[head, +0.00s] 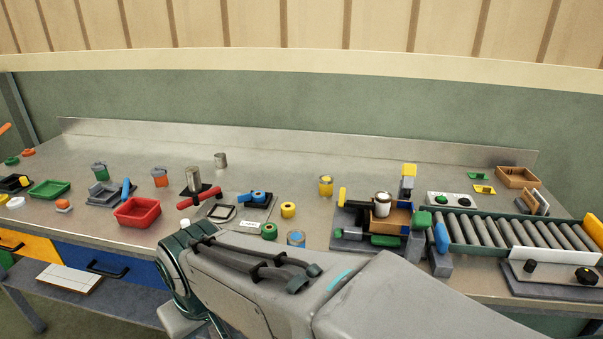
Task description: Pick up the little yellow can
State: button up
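A small yellow can (326,187) stands upright on the metal workbench, right of the middle. A shorter yellow round piece (288,210) with a dark centre sits to its left and nearer to me. Both stand apart from their neighbours. My arm crosses the front of the view, nearer than both yellow things. My gripper is not in view, so its opening and any contents are hidden.
A fixture with a wooden box (391,222) and roller conveyor (510,233) stand right. A red tray (137,212) sits left. The bench behind the yellow can is clear.

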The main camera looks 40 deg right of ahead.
aim_at(326, 182)
jog(key=z, duration=0.95)
jog(key=i, duration=0.85)
jog(key=z, duration=0.9)
